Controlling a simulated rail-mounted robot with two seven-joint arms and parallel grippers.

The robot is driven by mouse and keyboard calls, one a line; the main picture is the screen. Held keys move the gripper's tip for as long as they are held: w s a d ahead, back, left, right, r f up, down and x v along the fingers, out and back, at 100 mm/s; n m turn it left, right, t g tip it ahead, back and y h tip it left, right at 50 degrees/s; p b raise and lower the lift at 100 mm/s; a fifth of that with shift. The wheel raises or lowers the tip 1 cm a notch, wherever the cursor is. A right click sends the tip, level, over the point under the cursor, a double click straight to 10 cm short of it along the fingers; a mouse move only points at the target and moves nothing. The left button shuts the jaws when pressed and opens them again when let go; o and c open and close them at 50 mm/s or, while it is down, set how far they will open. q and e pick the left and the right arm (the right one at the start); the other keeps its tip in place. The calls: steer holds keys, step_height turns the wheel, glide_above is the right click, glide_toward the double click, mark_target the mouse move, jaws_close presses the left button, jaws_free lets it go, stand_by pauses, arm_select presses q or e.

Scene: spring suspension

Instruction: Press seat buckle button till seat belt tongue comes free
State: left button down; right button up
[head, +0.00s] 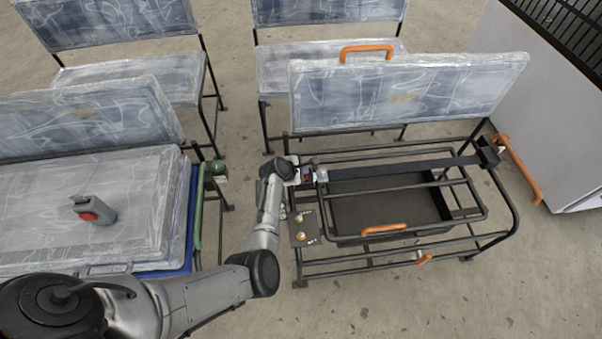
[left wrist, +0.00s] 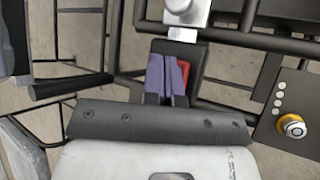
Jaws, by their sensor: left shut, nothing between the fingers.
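The dark seat buckle (left wrist: 170,50) with its red button (left wrist: 184,72) is at the left end of the right seat frame. My left gripper (left wrist: 167,80) is shut and empty, with its purple fingers over the buckle face, partly covering the red button. I cannot tell whether the fingertips touch the button. The silver seat belt tongue (left wrist: 183,32) is at the buckle's far end and appears inserted. In the head view, the tongue (head: 322,175) is at the end of the dark belt (head: 400,165), stretched across the frame. My right gripper is not in view.
Orange handles (head: 384,229) and dark frame bars surround the open seat base. A grey device with a red button (head: 94,210) lies on the left seat cushion (head: 130,195). A seat backrest (head: 410,92) stands behind.

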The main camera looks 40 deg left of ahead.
arm_select(q)
steer(key=shift+f, duration=0.3)
steer(key=shift+f+b, duration=0.3)
steer(key=shift+f, duration=0.25)
stand_by(0.7)
steer(key=shift+r, duration=0.15)
steer(key=shift+r+p, duration=0.55)
steer(key=shift+p, duration=0.3)
steer(key=shift+s+d+r+p, duration=0.1)
steer(key=shift+s+r+p, duration=0.1)
steer(key=shift+r+p, duration=0.4)
steer(key=shift+w, duration=0.1)
step_height(320, 180, up, 6)
steer(key=p, duration=0.7)
